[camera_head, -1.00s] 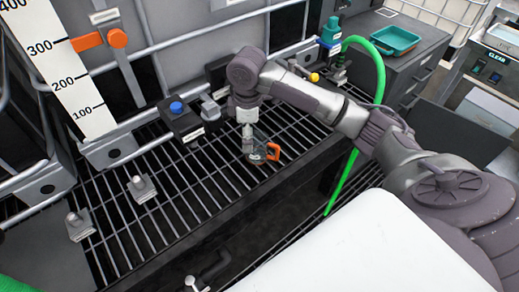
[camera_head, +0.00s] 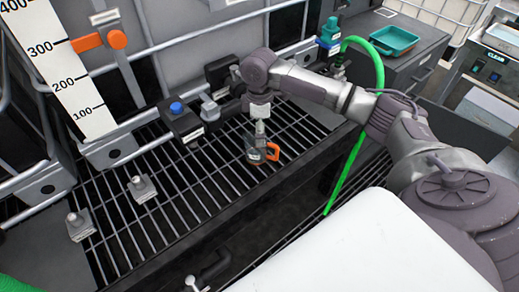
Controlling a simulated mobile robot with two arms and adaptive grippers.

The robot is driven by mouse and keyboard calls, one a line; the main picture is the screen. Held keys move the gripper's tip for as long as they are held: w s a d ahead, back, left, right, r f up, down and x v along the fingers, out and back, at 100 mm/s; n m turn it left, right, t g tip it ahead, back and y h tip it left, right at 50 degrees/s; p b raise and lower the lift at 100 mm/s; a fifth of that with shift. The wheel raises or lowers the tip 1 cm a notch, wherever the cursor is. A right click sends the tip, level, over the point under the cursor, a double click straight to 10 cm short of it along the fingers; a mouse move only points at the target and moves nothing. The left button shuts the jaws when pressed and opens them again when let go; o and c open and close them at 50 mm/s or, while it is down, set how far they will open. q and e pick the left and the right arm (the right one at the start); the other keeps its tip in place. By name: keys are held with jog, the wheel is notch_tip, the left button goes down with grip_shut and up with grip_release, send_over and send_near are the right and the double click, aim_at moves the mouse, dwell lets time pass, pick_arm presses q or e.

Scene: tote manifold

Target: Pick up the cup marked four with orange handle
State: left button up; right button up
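A small dark cup (camera_head: 253,155) with an orange handle (camera_head: 273,151) stands on the black slatted grating in the middle of the head view. A pale label shows on its side, but the mark on it is too small to read. My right gripper (camera_head: 261,138) points down at the cup's top, at or just above the rim. Its fingers are narrow and blurred against the cup, so I cannot tell whether they are open, shut or touching it. My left gripper is not in view.
A black block with a blue knob (camera_head: 176,107) and grey fittings sit just left of the arm. A green hose (camera_head: 378,72) runs at right, near a teal tray (camera_head: 395,40).

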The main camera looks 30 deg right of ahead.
notch_tip(320, 180, down, 4)
jog(key=shift+s+a+f, duration=0.15)
jog(key=shift+f, duration=0.05)
jog(key=shift+c, duration=0.3)
jog(key=c, duration=1.2)
jog(key=shift+r, duration=0.15)
jog(key=shift+r, duration=0.6)
jog(key=s+d+r, duration=0.1)
jog(key=s+r, duration=0.2)
jog(key=s+d+r, duration=0.1)
jog(key=s+r, duration=0.2)
jog(key=s, duration=0.1)
jog(key=s+d+r, duration=0.1)
jog(key=s+r, duration=0.2)
jog(key=s, duration=0.1)
jog(key=shift+d+r+b, duration=0.3)
jog(key=shift+b, duration=0.05)
